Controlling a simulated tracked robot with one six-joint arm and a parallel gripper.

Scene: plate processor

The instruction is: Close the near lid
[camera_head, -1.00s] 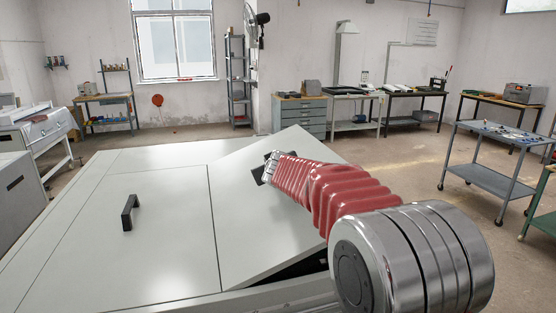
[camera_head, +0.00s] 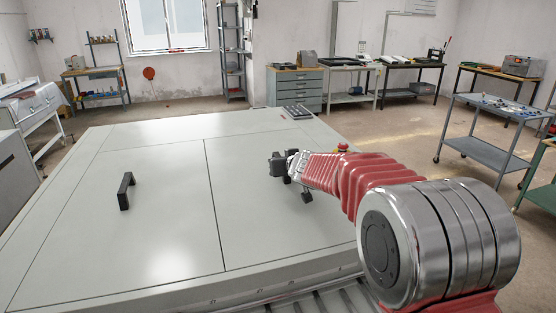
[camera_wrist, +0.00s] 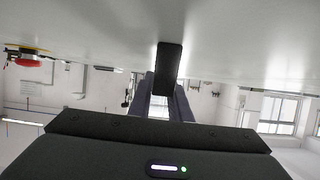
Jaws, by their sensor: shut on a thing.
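The near lid (camera_head: 252,235) is the right-hand grey panel on the big machine. It now lies level, and it looks flush with the panel beside it. My gripper (camera_head: 302,185) is over the right part of this lid and is shut on its dark handle, which shows in the wrist view (camera_wrist: 171,62). In that view my gripper (camera_wrist: 167,98) reaches the handle's end, and the lid's pale surface (camera_wrist: 90,45) fills the top. In the head view my wrist and arm partly hide the grip and the lid's right edge.
The other lid (camera_head: 165,235), with a black handle (camera_head: 126,191), lies flat on the left. A keypad (camera_head: 297,111) and a red button (camera_head: 343,147) are at the machine's right side. A wheeled cart (camera_head: 490,145) stands farther right. Open floor lies between.

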